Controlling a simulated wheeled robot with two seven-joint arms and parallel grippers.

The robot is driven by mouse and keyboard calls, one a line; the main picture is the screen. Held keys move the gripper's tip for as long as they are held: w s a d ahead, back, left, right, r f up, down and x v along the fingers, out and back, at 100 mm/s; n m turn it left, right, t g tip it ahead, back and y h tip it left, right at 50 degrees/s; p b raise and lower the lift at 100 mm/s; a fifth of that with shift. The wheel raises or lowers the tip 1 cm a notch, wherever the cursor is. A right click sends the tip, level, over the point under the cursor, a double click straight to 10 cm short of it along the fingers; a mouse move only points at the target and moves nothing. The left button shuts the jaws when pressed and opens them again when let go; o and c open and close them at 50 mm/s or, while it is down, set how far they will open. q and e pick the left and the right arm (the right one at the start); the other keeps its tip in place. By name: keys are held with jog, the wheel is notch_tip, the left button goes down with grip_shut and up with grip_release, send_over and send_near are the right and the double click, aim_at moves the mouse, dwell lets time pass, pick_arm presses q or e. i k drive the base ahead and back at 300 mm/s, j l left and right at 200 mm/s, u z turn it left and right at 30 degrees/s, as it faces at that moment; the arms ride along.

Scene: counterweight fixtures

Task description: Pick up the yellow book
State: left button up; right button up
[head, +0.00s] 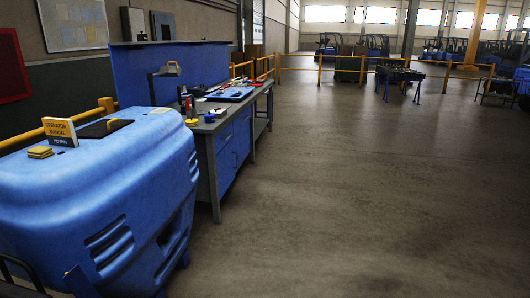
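The yellow book (60,132) stands upright on the top of a blue machine housing at the left. Its cover is yellow above, with dark lettering reading "OPERATOR MANUAL", and dark below. Neither of my grippers shows in the head view. Nothing is seen touching the book.
The blue machine housing (110,200) fills the lower left. A small yellow stack (41,152) lies beside the book. A workbench (215,127) with tools stands behind the housing. Yellow railings (340,70) cross the back. The grey floor (350,190) at centre and right is clear.

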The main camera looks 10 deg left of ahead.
aim_at(61, 131)
jog(key=i+u, duration=0.15)
jog(key=i, duration=0.75)
jog(key=i+l+u, duration=0.15)
jog(key=i, duration=0.75)
jog(key=i+j+u, duration=0.1)
jog(key=i+u, duration=0.95)
jog(key=u, duration=0.15)
jog(key=k+l, duration=0.05)
